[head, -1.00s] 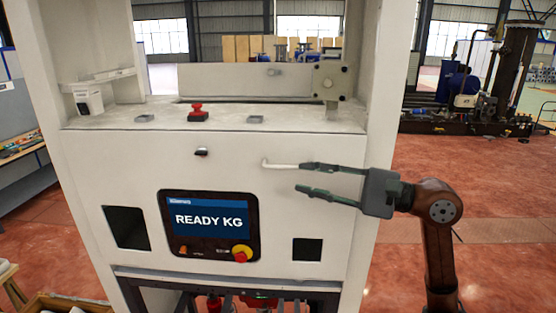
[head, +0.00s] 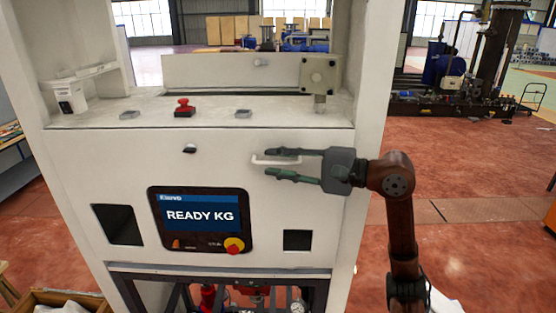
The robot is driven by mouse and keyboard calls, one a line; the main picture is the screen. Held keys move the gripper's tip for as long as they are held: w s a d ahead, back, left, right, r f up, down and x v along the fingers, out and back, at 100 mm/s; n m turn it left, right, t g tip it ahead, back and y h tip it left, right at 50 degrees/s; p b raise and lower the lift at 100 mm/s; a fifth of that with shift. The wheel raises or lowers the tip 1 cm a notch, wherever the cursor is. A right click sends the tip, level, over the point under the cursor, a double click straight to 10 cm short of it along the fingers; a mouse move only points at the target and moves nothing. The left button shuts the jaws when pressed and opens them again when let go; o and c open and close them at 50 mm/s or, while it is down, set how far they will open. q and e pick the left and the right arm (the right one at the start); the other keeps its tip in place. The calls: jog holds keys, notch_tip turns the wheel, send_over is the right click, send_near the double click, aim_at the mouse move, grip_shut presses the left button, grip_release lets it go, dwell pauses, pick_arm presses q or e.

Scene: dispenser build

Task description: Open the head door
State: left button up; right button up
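The head door (head: 130,165) is the white front panel of the dispenser, and it looks closed. Its small white bar handle (head: 275,161) sits at the upper right of the panel. My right gripper (head: 269,162) reaches in from the right. Its two dark green fingers are apart, one above and one below the handle, with the bar showing in the gap. I cannot tell whether the fingers touch the handle. My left gripper is not in view.
A "READY KG" screen (head: 202,217) with a red-yellow knob (head: 234,245) is on the panel. A red button (head: 184,108) stands on the ledge above. A wooden box (head: 55,303) is at lower left. Red floor (head: 460,260) is open at right.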

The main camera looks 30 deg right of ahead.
grip_shut()
dwell(0.7)
